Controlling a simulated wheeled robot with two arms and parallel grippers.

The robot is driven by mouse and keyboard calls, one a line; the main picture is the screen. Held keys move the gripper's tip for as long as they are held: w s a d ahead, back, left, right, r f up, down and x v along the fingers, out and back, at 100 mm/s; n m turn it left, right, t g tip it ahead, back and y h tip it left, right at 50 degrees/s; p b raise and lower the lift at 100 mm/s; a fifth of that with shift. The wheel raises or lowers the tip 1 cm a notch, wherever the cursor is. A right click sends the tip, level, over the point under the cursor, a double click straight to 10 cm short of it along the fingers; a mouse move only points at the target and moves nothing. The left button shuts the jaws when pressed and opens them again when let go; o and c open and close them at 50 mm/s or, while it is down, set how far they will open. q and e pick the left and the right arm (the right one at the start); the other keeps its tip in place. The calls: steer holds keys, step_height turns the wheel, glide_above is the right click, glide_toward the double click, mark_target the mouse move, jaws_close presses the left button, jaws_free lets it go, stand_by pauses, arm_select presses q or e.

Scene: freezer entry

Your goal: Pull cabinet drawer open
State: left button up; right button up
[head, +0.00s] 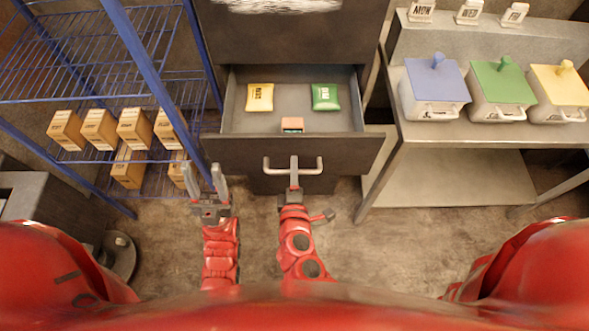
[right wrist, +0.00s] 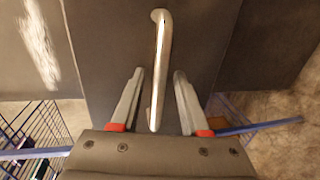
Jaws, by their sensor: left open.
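The dark grey cabinet drawer (head: 230,148) is pulled out in the head view, its inside showing. Its silver bar handle (head: 316,166) is on the front; it also shows in the right wrist view (right wrist: 160,60). My right gripper (head: 294,165) is at the handle, its fingers overlapping the bar. In the right wrist view, the fingers of my right gripper (right wrist: 159,75) are apart on both sides of the bar, with gaps. My left gripper (head: 208,178) is open and empty, just left of and in front of the drawer.
A yellow packet (head: 260,97), a green packet (head: 325,97) and a small orange-topped box (head: 292,124) lie in the drawer. A blue wire rack (head: 130,50) with cartons stands left, close to my left gripper. A metal table (head: 400,125) with lidded bins stands right.

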steer(key=shift+s, duration=0.1)
steer(key=b+v, duration=0.2)
steer(key=v, duration=1.5)
steer(key=shift+b, duration=0.3)
steer(key=shift+a, duration=0.1)
stand_by(0.4)
